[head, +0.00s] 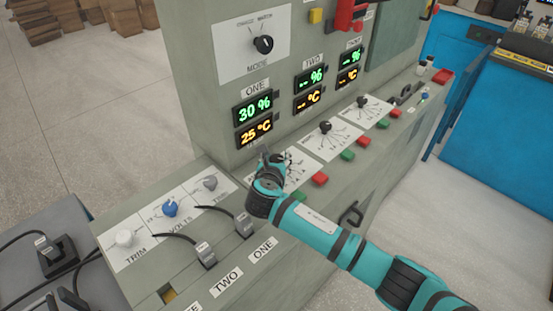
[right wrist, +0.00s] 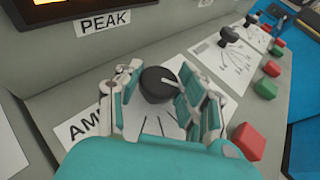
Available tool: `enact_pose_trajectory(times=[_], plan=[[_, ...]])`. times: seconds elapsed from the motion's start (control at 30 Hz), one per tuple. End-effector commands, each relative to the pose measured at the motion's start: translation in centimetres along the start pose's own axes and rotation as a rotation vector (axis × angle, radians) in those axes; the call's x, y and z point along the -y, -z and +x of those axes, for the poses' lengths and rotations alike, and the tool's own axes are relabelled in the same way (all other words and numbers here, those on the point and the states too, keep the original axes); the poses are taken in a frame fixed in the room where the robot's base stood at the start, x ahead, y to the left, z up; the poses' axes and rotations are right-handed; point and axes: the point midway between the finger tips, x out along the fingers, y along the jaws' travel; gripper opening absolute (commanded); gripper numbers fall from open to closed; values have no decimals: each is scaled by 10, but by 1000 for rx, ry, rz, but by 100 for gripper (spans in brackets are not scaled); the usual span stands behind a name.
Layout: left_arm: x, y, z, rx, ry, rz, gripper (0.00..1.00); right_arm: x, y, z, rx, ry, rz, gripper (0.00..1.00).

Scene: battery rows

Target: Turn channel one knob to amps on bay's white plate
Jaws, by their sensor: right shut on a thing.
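The channel one knob (right wrist: 158,86) is black and round, with a white pointer line towards the right of its top in the right wrist view. It sits on a white plate (right wrist: 155,126) with printed radial lines and a partly hidden label starting "AM". In the head view that plate (head: 298,172) is partly behind my right gripper (head: 268,160). My right gripper, in the right wrist view (right wrist: 160,92), is shut on the knob, with fingers on both sides. My left gripper is not in view.
Display ONE (head: 254,110) reads 30 % and 25 °C. More dial plates stand to the right, one with a black knob (head: 325,127). A red button (head: 320,179) is close to my right gripper. A lower panel (head: 169,208) has white, blue and grey knobs.

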Motion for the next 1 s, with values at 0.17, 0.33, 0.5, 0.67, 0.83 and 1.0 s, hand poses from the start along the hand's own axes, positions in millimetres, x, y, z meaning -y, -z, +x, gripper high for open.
enact_pose_trajectory(times=[0.17, 0.33, 0.5, 0.67, 0.83, 1.0], plan=[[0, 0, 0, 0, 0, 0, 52, 0, 0, 0, -1, 0, 0, 57], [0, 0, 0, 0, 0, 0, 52, 0, 0, 0, -1, -1, 0, 60], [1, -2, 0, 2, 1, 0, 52, 0, 0, -3, -1, -1, 0, 60], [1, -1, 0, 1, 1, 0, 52, -1, 1, -23, 0, -4, -1, 60], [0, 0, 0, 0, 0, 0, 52, 0, 1, -60, -1, -5, 1, 60], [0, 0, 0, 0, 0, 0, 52, 0, 0, -94, -1, -3, 1, 60]])
